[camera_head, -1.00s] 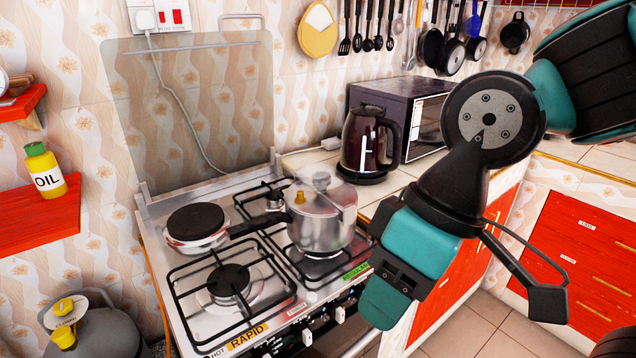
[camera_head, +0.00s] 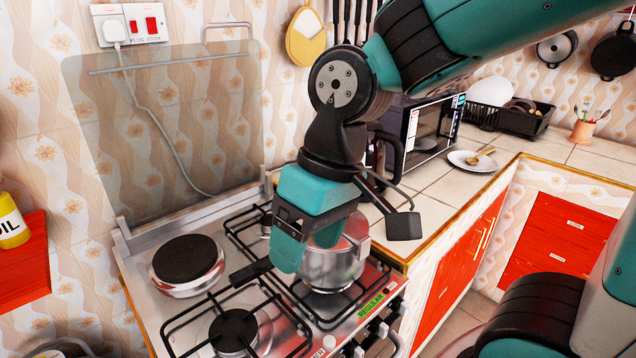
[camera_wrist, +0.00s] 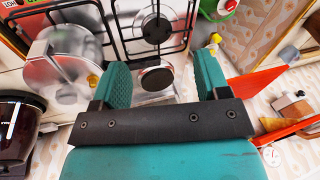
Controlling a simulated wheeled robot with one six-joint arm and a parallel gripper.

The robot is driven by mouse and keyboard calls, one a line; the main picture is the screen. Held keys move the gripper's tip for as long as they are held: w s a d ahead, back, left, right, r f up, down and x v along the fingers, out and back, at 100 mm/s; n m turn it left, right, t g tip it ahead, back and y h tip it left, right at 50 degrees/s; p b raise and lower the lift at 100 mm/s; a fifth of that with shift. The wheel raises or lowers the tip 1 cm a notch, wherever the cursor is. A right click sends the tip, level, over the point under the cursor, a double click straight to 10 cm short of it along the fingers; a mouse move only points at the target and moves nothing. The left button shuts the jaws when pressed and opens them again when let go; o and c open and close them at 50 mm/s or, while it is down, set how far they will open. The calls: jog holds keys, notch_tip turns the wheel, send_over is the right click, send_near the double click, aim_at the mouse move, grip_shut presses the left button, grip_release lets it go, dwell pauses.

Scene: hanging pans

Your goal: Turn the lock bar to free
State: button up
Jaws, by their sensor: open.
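A steel pressure cooker (camera_head: 340,262) stands on the front right burner of the stove (camera_head: 205,325). In the head view my gripper (camera_head: 308,246) points down and overlaps the cooker's left upper part, hiding most of its lid. The black handle (camera_head: 250,272) sticks out to the left. My gripper is open and empty.
A black hot plate (camera_head: 187,258) sits at the stove's left. A glass panel (camera_head: 165,130) stands behind the stove. The kettle (camera_wrist: 18,130) is beside the cooker in the wrist view. A microwave (camera_head: 430,130) and a plate (camera_head: 472,160) stand on the counter.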

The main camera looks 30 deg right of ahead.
jog(key=w+d+r+m+h+p, duration=0.2)
jog(key=w+d+r+m+p, duration=0.2)
jog(key=w+d+m, duration=0.4)
jog(key=w+d+r+m+h+p, duration=0.1)
jog(key=w+d+r+m+p, duration=0.25)
jog(key=w+d, duration=0.45)
jog(key=f+p, duration=0.1)
jog(key=f, duration=0.4)
jog(key=w+f+p, duration=0.1)
jog(key=f, duration=0.4)
jog(key=a+f+p, duration=0.1)
jog(key=f, duration=0.5)
jog(key=shift+w, duration=0.2)
jog(key=shift+f, duration=0.45)
